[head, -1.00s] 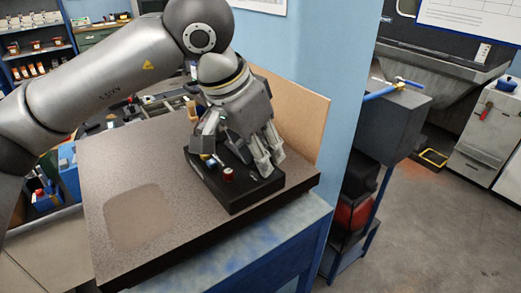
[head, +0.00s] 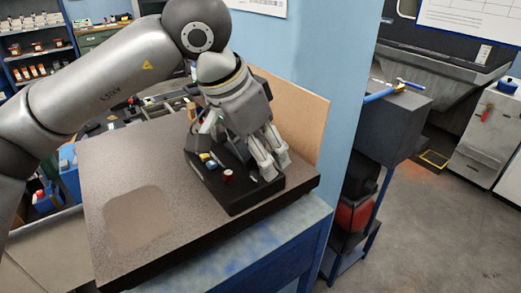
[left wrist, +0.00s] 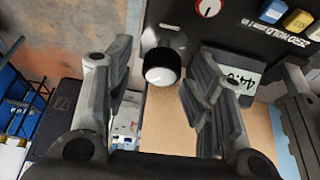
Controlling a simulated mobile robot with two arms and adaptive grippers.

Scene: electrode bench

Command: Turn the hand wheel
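A black instrument box (head: 230,197) sits on the speckled stone plate. It also shows at the top of the left wrist view (left wrist: 275,14). A round knob with a white face and dark ribbed rim (left wrist: 162,67), apparently the hand wheel, sticks out from the box's edge. My left gripper (left wrist: 162,62) is open, with one finger on each side of the knob and visible gaps between. In the head view my left gripper (head: 268,162) is over the far right part of the box, and its fingers hide the knob. My right gripper is not in view.
The box carries a red dial (left wrist: 207,7), a blue button (left wrist: 271,11), a yellow button (left wrist: 297,20) and a small display (left wrist: 240,80). The stone plate (head: 115,180) is clear at the left. A tan board (head: 295,115) stands behind the box.

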